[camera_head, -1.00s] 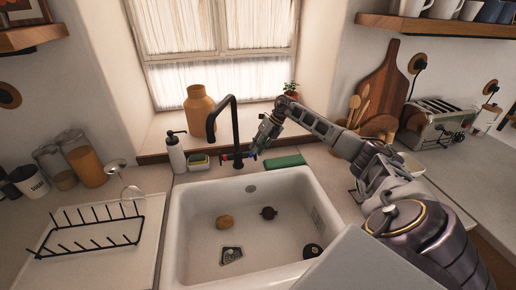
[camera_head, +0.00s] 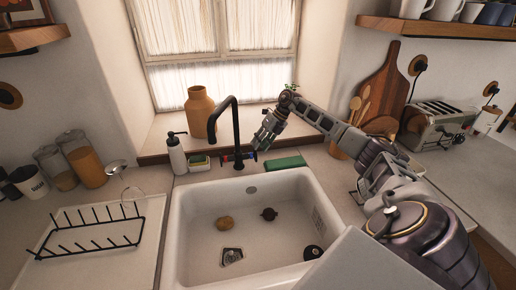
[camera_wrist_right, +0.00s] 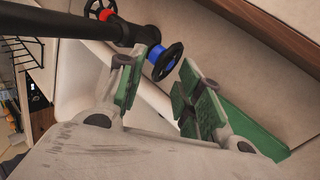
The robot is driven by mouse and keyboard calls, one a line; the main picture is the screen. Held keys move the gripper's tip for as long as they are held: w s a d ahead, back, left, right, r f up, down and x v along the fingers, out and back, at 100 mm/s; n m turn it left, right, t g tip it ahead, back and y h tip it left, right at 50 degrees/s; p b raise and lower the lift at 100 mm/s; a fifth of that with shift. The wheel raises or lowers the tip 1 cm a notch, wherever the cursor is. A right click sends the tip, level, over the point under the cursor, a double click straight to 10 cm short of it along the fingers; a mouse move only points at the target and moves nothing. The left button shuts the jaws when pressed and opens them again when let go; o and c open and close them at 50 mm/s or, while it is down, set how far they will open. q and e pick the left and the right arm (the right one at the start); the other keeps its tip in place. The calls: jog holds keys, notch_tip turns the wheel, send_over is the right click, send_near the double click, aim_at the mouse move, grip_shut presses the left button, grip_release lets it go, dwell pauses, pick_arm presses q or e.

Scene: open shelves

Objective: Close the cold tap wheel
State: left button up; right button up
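The cold tap wheel (camera_wrist_right: 168,63) is a small black handwheel with a blue collar, on one side of the black tap body. In the head view it is a small blue and dark spot (camera_head: 253,155) close to my right gripper (camera_head: 259,147). The black gooseneck tap (camera_head: 236,125) stands behind the sink. A red-marked wheel (camera_wrist_right: 100,10) is on its other side. In the right wrist view my right gripper (camera_wrist_right: 160,92) is open, with its green-padded fingers apart. The cold wheel shows beyond the fingertips, roughly between them; contact cannot be told. My left gripper is not in view.
A green block (camera_head: 285,163) lies on the counter right of the tap. An orange-brown vase (camera_head: 198,112) is on the sill behind.

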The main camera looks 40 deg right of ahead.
jog(key=v, duration=0.9)
jog(key=shift+w+a, duration=0.1)
jog(key=shift+a, duration=0.1)
dwell(0.3)
